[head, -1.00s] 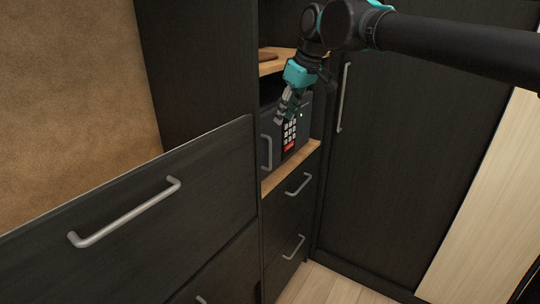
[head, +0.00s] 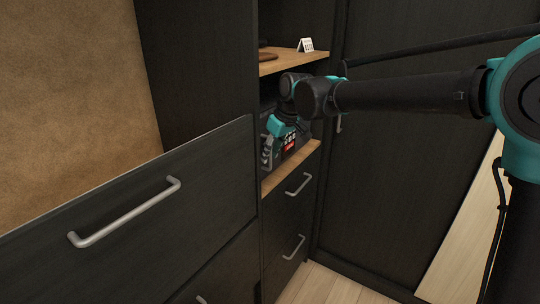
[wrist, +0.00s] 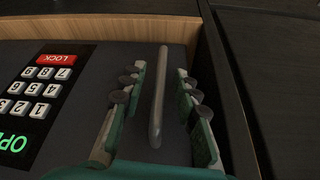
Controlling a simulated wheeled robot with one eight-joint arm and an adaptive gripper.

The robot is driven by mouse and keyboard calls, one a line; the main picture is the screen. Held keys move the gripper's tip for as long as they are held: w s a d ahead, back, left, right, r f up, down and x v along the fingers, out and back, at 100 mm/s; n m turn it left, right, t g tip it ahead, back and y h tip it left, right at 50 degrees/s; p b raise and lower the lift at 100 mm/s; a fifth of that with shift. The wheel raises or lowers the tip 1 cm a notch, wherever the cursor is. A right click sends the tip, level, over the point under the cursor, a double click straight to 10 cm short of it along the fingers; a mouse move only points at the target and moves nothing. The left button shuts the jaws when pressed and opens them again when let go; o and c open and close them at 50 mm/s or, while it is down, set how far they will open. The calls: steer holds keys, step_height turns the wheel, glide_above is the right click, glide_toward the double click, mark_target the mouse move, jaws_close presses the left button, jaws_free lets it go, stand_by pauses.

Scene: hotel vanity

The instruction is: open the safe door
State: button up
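The dark grey safe (head: 300,150) sits in a cabinet niche, and its door (wrist: 90,90) looks shut. The door has a keypad (wrist: 42,88) with white number keys and a red LOCK key. Green lettering, partly cut off, reads like OPEN beside it. The door's grey bar handle (wrist: 157,110) runs between the two fingers of my gripper (wrist: 160,82). The fingers are open, one on each side, with visible gaps to the bar. In the head view my gripper (head: 267,152) is at the door's left part and hides most of the handle.
A wooden shelf (head: 290,62) is just above my wrist, with a small white card (head: 306,45) on it. A wooden board (head: 300,158) lies under the safe. Drawers with bar handles (head: 125,212) project at left. A tall dark panel (head: 400,190) stands at right.

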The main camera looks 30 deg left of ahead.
steer(key=shift+a+f, duration=0.15)
steer(key=shift+f, duration=0.25)
jaws_close()
